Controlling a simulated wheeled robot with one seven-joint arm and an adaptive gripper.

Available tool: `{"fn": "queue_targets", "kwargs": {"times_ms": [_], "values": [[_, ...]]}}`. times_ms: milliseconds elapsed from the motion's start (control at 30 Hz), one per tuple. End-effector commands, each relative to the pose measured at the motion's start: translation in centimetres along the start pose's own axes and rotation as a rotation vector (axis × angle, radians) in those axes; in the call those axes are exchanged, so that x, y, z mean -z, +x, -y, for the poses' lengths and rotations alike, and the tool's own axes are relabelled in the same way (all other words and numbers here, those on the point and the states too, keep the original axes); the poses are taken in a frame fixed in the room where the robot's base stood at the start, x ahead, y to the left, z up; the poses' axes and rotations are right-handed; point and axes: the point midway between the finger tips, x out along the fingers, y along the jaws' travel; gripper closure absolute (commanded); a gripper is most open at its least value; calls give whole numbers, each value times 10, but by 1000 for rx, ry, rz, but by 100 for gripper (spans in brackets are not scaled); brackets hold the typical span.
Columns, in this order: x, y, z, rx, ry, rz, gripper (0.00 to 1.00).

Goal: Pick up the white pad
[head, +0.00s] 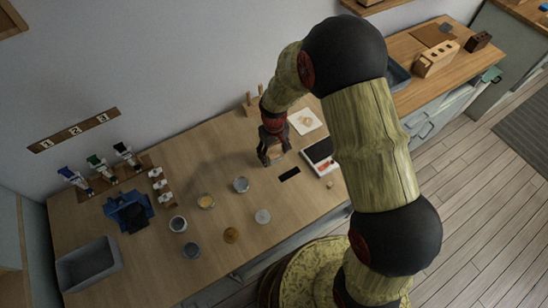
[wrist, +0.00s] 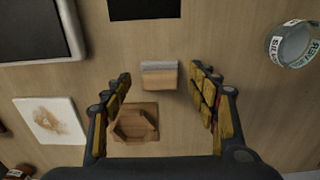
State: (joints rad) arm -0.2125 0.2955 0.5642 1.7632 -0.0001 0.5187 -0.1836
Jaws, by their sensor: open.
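A small pale block with a whitish-grey top, which I take for the white pad (wrist: 159,69), lies on the wooden table in the wrist view. It sits between the finger lines of my gripper (wrist: 160,80), with clear space on both sides. My gripper is open and not touching it. In the head view my gripper (head: 272,156) points down at the table, left of the dark-topped device. The pad is hard to make out there, partly hidden by the fingers.
A wooden holder (wrist: 133,122) stands close by the left finger in the wrist view. A white square with a brown stain (wrist: 52,120) lies left. A black strip (head: 289,174), a dark-topped device (head: 320,156) and several small round containers, including one jar (head: 241,185), are nearby.

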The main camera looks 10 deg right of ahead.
Motion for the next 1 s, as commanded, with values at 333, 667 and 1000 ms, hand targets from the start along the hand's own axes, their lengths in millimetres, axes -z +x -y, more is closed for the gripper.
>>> {"fn": "queue_targets", "kwargs": {"times_ms": [333,667,1000], "values": [[0,-1,0,0,0,0,53],[0,-1,0,0,0,0,72],[-1,0,0,0,0,2,83]]}}
